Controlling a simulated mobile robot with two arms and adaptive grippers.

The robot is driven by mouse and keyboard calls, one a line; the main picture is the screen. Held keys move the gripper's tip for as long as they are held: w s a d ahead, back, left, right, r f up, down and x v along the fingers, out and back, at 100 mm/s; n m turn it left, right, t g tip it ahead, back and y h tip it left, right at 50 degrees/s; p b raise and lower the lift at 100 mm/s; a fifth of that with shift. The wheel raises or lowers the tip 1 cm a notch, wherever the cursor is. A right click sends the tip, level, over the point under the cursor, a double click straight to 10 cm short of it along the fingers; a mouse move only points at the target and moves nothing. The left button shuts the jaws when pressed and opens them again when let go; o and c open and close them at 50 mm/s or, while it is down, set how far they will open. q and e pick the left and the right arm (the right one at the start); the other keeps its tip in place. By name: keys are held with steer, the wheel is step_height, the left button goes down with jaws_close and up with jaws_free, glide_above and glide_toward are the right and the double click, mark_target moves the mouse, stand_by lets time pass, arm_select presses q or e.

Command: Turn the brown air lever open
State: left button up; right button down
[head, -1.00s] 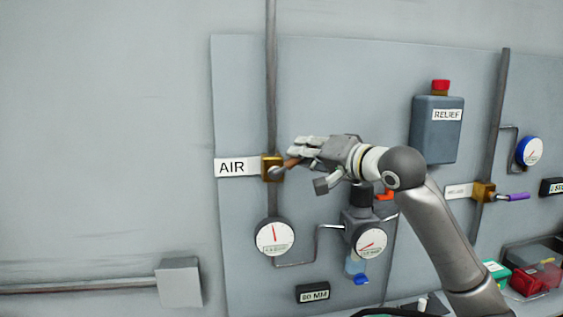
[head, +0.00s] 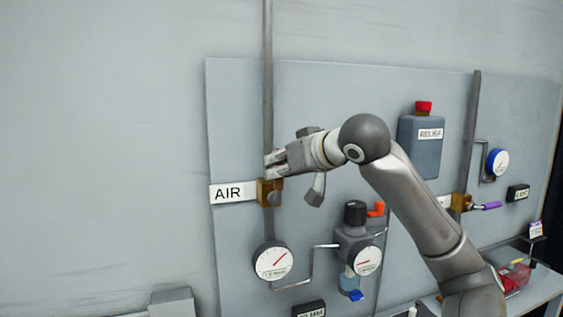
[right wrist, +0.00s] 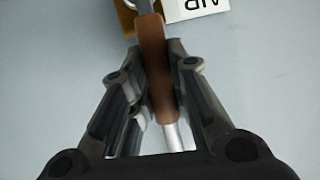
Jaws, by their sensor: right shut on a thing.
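The brass air valve (head: 268,192) sits on the vertical pipe beside the white AIR label (head: 234,192). My right gripper (head: 274,163) is just above the valve, in front of the pipe. In the right wrist view, the brown lever (right wrist: 155,62) runs between the two fingers of my right gripper (right wrist: 155,85), which is shut on it. The lever's metal end shows past the brown grip. In the head view the lever is mostly hidden by the fingers. My left gripper is not in view.
A gauge (head: 273,261) hangs below the valve, its needle pointing up and right. A grey relief canister (head: 421,145) and a purple-handled valve (head: 461,202) are to the right. The wall at left is clear.

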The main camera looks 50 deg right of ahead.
steer(key=shift+w+a+r, duration=0.1)
steer(key=shift+a+r, duration=0.05)
steer(key=shift+a, duration=0.05)
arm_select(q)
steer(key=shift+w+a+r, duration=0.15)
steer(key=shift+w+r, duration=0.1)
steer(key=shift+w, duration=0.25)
arm_select(e)
steer(key=shift+n, duration=0.3)
steer(key=c, duration=1.3)
jaws_free()
steer(key=shift+w, duration=0.1)
steer(key=shift+c, duration=0.2)
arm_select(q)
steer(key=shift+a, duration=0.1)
arm_select(e)
steer(key=v, duration=1.2)
steer(key=shift+a, duration=0.2)
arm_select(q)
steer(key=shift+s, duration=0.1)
arm_select(e)
steer(key=shift+w+g, duration=0.1)
steer(key=shift+g, duration=0.2)
